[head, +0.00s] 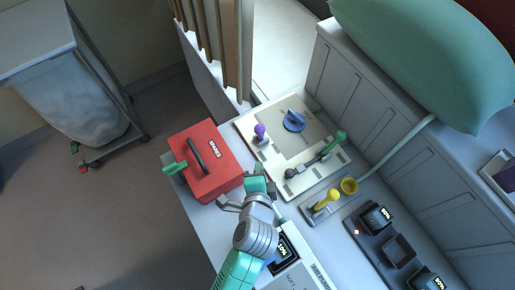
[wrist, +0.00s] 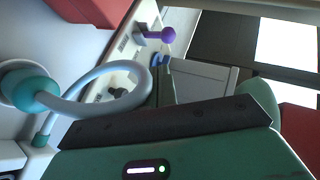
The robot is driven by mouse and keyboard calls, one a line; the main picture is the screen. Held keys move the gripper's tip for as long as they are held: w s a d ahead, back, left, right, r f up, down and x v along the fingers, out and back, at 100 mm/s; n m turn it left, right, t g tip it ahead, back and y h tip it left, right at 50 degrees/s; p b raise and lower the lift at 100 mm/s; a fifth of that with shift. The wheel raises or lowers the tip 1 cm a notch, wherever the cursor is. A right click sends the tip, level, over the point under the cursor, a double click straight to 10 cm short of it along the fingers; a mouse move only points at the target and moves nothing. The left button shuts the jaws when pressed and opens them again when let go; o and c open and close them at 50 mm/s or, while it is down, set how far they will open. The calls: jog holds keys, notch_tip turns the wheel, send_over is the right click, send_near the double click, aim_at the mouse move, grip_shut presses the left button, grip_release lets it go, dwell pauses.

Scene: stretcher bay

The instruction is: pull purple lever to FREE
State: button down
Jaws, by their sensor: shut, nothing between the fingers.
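The purple lever (head: 260,131) stands at the left side of a cream panel (head: 246,122). Its round purple knob also shows in the wrist view (wrist: 168,35), on a short stem, above the middle. My gripper (head: 262,172) is in front of the panel's near-left edge, between the red box and the green-knobbed lever. It is shut and empty, and apart from the purple lever. In the wrist view my gripper's dark edge and green body fill the lower part. Any FREE marking is too small to read.
A red box (head: 222,180) with a dark handle stands left of my gripper. The panel also bears a blue knob (head: 294,121) and a green-knobbed lever (head: 340,136). A yellow lever (head: 332,195) stands to the right. A dark charger tray (head: 372,243) lies lower right.

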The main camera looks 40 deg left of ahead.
jog(key=shift+s+d+f+m, duration=0.15)
jog(key=shift+s+m, duration=0.5)
jog(key=shift+m, duration=0.55)
jog(key=b, duration=0.1)
send_near(259, 134)
jog(key=x, duration=0.5)
jog(key=shift+w+f, duration=0.1)
jog(key=shift+f, duration=0.3)
jog(key=shift+w+a, duration=0.4)
jog(key=shift+f, duration=0.1)
